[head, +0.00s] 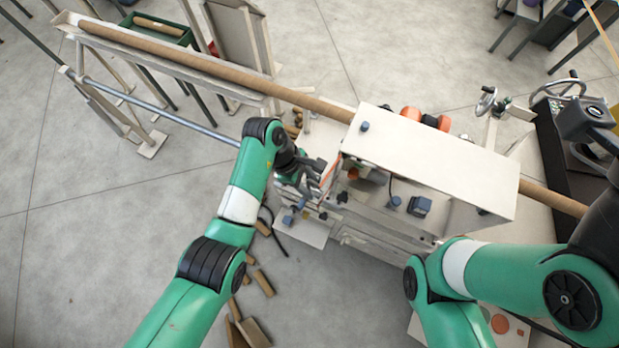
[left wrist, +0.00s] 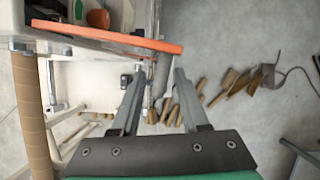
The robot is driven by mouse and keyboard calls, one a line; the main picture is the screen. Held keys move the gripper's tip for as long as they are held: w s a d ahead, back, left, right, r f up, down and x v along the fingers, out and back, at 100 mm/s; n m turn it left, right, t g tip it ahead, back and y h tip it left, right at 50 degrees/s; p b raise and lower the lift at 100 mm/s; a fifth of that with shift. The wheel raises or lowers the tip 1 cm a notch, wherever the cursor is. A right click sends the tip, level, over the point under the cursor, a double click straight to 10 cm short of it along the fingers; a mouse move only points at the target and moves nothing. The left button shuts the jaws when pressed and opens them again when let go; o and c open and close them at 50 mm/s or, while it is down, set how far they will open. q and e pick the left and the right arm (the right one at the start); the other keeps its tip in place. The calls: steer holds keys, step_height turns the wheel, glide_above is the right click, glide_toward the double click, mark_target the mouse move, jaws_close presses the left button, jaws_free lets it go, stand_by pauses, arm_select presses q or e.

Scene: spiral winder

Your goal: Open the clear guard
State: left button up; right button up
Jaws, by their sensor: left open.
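The winder's large white cover (head: 430,160) spans the middle of the head view, with a long brown tube passing under it. An orange-edged panel stands at the cover's left end; its orange edge (left wrist: 110,36) crosses the upper left of the left wrist view. I cannot tell for sure whether this panel is the clear guard. My left gripper (head: 318,170) is beside the machine's left end, close to that edge. In the left wrist view the gripper (left wrist: 155,80) has its fingers apart with nothing between them, the edge lying beyond the tips. My right gripper is not visible.
The brown tube (head: 220,70) runs along a white rack at upper left, with a metal rod (head: 165,112) beside it. Cut tube pieces (left wrist: 215,90) lie on the floor. Handwheels (head: 486,101) stand at the right.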

arm_select(q)
steer(key=s+p+v, duration=0.1)
steer(key=p+v, duration=0.2)
steer(key=v, duration=0.8)
steer(key=shift+w+r, duration=0.3)
steer(key=shift+w, duration=0.2)
steer(key=shift+a, duration=0.1)
